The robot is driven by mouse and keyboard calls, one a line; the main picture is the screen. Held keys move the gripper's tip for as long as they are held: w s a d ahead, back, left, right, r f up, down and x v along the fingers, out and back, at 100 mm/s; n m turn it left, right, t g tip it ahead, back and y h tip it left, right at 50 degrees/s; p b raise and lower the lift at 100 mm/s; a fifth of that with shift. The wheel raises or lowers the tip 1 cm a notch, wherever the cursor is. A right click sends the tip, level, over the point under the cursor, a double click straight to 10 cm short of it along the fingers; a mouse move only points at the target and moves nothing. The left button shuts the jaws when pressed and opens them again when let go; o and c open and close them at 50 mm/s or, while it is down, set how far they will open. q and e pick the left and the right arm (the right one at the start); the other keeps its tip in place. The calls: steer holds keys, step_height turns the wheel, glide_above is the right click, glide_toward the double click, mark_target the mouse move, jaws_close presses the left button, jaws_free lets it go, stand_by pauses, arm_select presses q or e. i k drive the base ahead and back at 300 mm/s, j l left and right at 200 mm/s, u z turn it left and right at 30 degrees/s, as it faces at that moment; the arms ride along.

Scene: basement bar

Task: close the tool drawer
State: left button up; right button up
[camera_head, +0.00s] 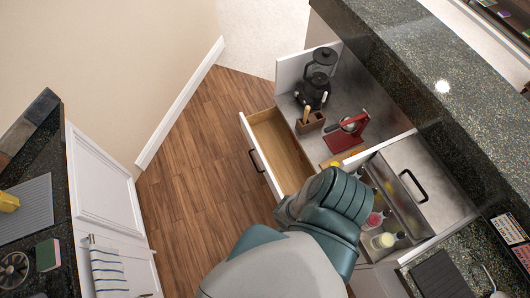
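The drawer (278,137) stands pulled out from the right-hand counter, over the wood floor. Its inside is bare light wood where I can see it. Its white front faces left and carries a dark bar handle (256,161). One of my arms, grey and teal, comes up from the bottom middle and ends in rounded teal links to the right of and below the drawer. These links hide part of the drawer's near end. I cannot make out gripper fingers on this arm, and no second arm shows.
A black blender (318,77), a small wooden holder (311,123) and a red tool (343,137) stand on the counter behind the drawer. A bottle well (385,220) and a lidded steel bin (420,182) lie right. White cabinets (108,195) stand left. The floor between is clear.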

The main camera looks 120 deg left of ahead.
mark_target(267, 132)
steer(key=u, duration=4.05)
